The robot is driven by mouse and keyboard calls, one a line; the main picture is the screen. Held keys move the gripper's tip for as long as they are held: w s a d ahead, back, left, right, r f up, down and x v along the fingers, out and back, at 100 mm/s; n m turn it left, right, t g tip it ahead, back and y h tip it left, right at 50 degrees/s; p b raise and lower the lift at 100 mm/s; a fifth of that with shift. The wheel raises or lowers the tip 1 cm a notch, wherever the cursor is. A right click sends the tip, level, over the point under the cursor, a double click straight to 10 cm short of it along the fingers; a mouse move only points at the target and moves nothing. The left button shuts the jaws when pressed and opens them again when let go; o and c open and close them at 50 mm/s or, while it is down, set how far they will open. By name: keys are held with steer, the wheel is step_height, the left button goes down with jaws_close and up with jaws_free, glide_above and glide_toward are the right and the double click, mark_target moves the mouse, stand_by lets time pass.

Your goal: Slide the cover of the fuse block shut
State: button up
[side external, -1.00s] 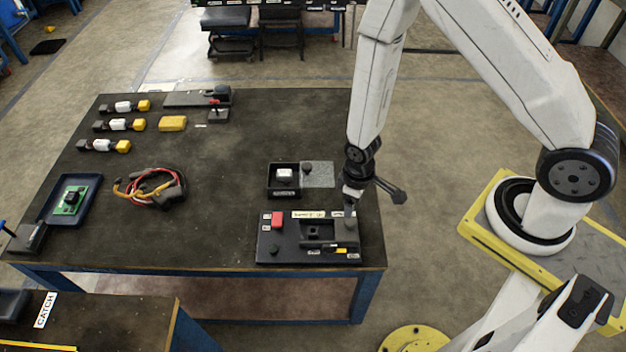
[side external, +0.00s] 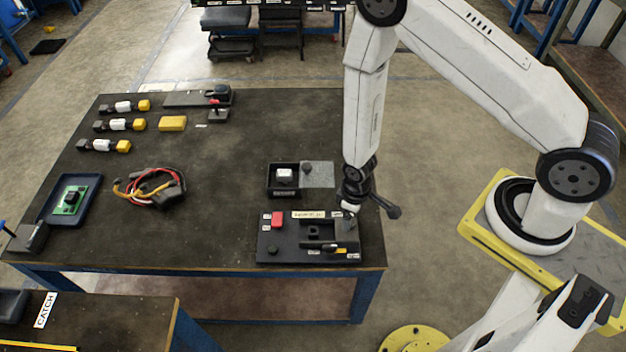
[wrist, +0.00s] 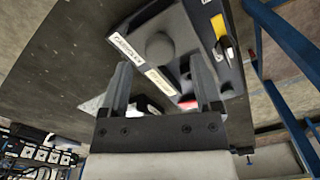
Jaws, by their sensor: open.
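The fuse block (side external: 271,191) appears to be the small black open box on the table, with a white piece inside. Its cover (side external: 322,174) appears to be the grey see-through plate at its right, with a black knob (side external: 307,167) near the left end. The cover lies off to the right, leaving the box open. My gripper (side external: 350,222) points down at the right rear part of a black panel, in front and to the right of the cover. In the wrist view my gripper (wrist: 163,85) has its fingers apart, with nothing clearly held. Fingertip contact is unclear.
The black panel (side external: 268,250) carries a red button (side external: 278,219), labels and a recess. A cable bundle (side external: 155,190), a yellow block (side external: 172,123) and a tray with a green board (side external: 92,190) stand left. The middle of the table is clear.

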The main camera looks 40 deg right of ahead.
steer(key=shift+f, duration=1.15)
jaws_close()
stand_by(0.8)
